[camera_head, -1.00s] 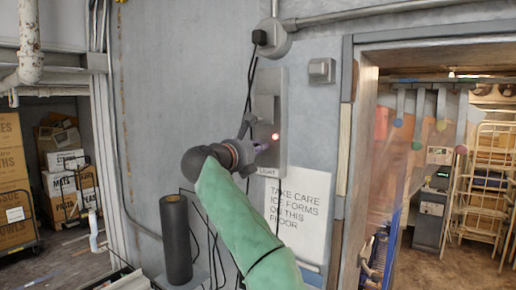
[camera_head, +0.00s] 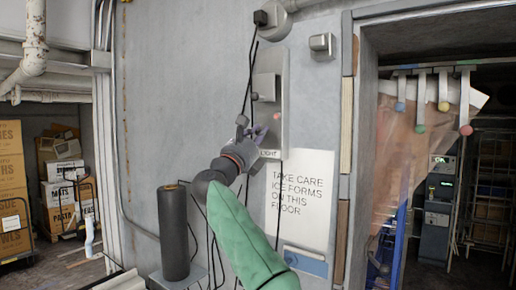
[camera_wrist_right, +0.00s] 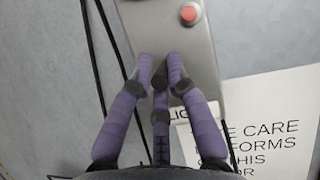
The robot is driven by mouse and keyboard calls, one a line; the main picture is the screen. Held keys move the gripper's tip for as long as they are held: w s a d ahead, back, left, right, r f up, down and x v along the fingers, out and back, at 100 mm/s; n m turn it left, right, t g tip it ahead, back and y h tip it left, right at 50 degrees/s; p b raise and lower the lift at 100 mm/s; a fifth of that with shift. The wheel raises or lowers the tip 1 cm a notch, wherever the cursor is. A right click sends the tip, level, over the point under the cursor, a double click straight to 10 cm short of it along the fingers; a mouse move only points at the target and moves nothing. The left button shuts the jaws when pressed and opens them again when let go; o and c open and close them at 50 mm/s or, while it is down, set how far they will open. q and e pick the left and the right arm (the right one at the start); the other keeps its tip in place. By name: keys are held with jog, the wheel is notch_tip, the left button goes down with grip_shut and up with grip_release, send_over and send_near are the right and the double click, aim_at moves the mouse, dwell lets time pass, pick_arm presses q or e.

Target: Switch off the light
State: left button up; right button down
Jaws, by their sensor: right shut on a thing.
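The grey light switch box (camera_head: 270,78) is on the wall left of the doorway. It has a raised block, a small dark knob (camera_head: 254,97) and a dull red lamp (camera_head: 277,116), which also shows in the right wrist view (camera_wrist_right: 190,14). A "LIGHT" label (camera_head: 269,154) is at its lower end. My right gripper (camera_head: 257,131) is at the lower left part of the box, below the knob. My left gripper is not in view.
A paper sign (camera_head: 299,195) about ice is below the box. Black cables (camera_head: 250,75) run down the wall beside it. A dark cylinder (camera_head: 173,232) stands at lower left. The doorway at right has hanging strips and a dim room with racks.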

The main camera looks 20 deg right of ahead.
jog(key=shift+s+d+f+t+h+b, duration=0.25)
jog(key=shift+t+h+b, duration=0.45)
jog(key=shift+b, duration=0.65)
jog(key=shift+r+h+b, duration=0.15)
jog(key=shift+h+b, duration=0.25)
jog(key=shift+d, duration=0.1)
jog(key=c, duration=1.5)
grip_release()
jog(key=shift+o, duration=1.2)
jog(key=shift+w+f, duration=0.1)
jog(key=shift+f, duration=0.1)
